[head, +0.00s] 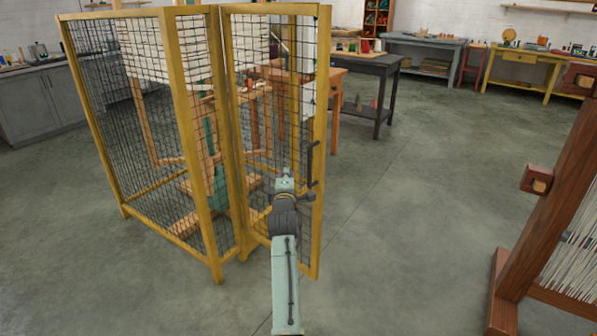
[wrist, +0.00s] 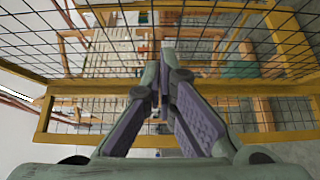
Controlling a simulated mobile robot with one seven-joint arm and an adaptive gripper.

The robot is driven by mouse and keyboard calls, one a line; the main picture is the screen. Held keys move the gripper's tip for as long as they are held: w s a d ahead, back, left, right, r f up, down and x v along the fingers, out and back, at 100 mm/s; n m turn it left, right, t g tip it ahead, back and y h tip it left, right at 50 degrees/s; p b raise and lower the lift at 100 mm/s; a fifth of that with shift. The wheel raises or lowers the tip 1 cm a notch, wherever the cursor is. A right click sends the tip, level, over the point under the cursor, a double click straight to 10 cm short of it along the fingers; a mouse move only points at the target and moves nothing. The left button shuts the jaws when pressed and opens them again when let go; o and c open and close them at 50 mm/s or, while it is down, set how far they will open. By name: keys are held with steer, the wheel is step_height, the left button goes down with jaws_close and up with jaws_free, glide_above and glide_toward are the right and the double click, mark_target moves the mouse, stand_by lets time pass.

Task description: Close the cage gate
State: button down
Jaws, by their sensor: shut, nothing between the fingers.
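The cage (head: 190,130) is a tall yellow frame with black wire mesh. Its gate (head: 322,110) is a yellow-framed mesh panel at the right, standing open and swung out from the cage. A dark upright handle (head: 310,165) is on the gate's outer edge. My gripper (head: 285,175) is in front of the gate's lower half, just left of the handle in the head view. In the wrist view my gripper (wrist: 166,58) has its fingertips together and empty, with yellow bars and mesh (wrist: 90,90) beyond. Whether it touches the gate cannot be told.
A wooden loom (head: 545,190) stands at the right. A dark table (head: 375,65) and a wooden table are behind the gate. Grey cabinets (head: 40,105) are at the far left. The floor between the gate and the loom is clear.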

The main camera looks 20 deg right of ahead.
steer(key=d, duration=0.2)
steer(key=d+p, duration=0.1)
steer(key=d, duration=0.1)
steer(key=shift+s, duration=0.25)
